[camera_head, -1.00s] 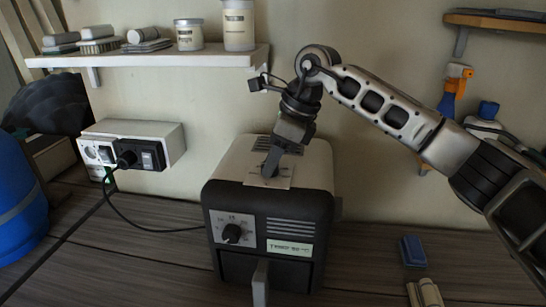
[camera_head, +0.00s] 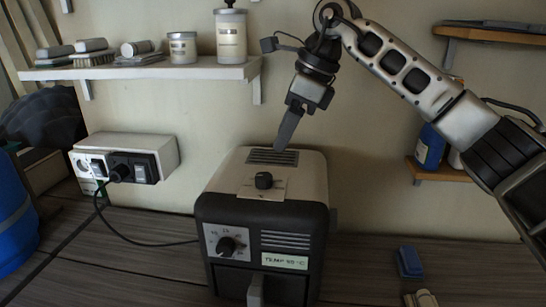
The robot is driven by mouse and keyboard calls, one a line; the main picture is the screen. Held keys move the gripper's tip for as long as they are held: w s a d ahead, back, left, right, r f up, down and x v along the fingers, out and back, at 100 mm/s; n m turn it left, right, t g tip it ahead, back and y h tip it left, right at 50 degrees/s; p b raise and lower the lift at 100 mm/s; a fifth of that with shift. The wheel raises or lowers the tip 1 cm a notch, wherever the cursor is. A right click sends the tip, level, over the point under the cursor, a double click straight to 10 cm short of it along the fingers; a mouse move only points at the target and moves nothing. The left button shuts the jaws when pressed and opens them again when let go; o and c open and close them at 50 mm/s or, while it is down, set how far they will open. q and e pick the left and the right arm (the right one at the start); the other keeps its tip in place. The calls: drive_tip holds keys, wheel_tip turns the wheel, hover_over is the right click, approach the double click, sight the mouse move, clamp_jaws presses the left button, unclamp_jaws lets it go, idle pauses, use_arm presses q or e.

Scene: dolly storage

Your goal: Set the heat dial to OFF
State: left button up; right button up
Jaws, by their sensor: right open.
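A cream and black heater box (camera_head: 310,176) stands on the wooden bench. A black knob (camera_head: 264,181) sits on a pale plate on its top. A second black dial (camera_head: 227,246) is on its front, on a light panel with numbers around it. A label beside it seems to read a temperature. My right gripper (camera_head: 284,143) is above the back of the box's top, near the vent, apart from both knobs, open and empty. The markings by the top knob are too small to read. My left gripper is not in view.
A white wall socket box (camera_head: 128,161) with a plugged-in cable is at left. A shelf (camera_head: 200,72) with jars and brushes is above. A blue container (camera_head: 12,215) is at the left edge. A blue block (camera_head: 409,262) lies on the bench at right.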

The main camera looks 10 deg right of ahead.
drive_tip(key=v, duration=0.6)
drive_tip(key=shift+r, duration=0.35)
drive_tip(key=shift+d, duration=0.15)
